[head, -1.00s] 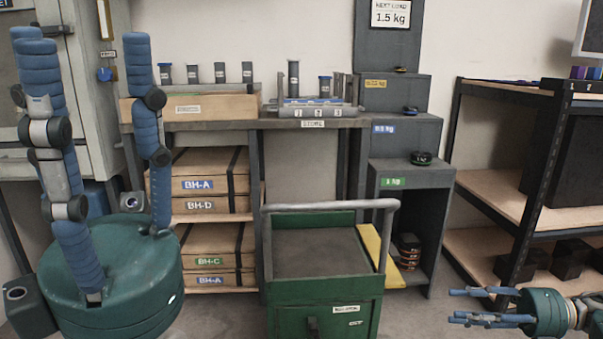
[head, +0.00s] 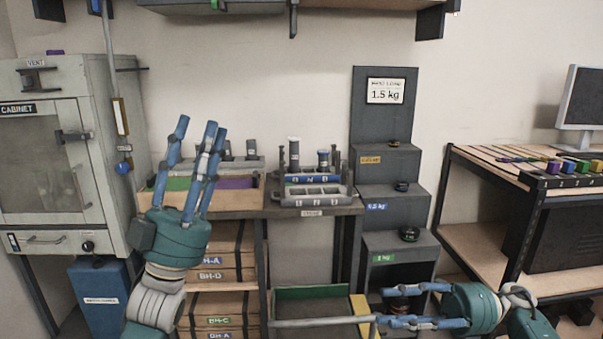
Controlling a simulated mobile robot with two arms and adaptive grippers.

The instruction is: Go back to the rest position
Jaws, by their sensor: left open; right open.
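My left gripper (head: 193,150) points up at the left of the head view, its blue fingers spread open and empty. It stands in front of the left end of the bench and hides part of a wooden tray there. My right gripper (head: 390,306) comes in from the lower right with its fingers pointing left. It is open and empty, in front of the lower part of the stepped grey stand (head: 391,216) and close to the handle of the green cart (head: 313,294).
A grey cabinet (head: 62,150) stands at the left, with a blue bin (head: 98,298) below. The bench (head: 315,212) holds a rack of cylinders (head: 312,190). Shelving (head: 487,212) with a monitor (head: 583,100) is at the right. A wall shelf (head: 250,6) hangs above.

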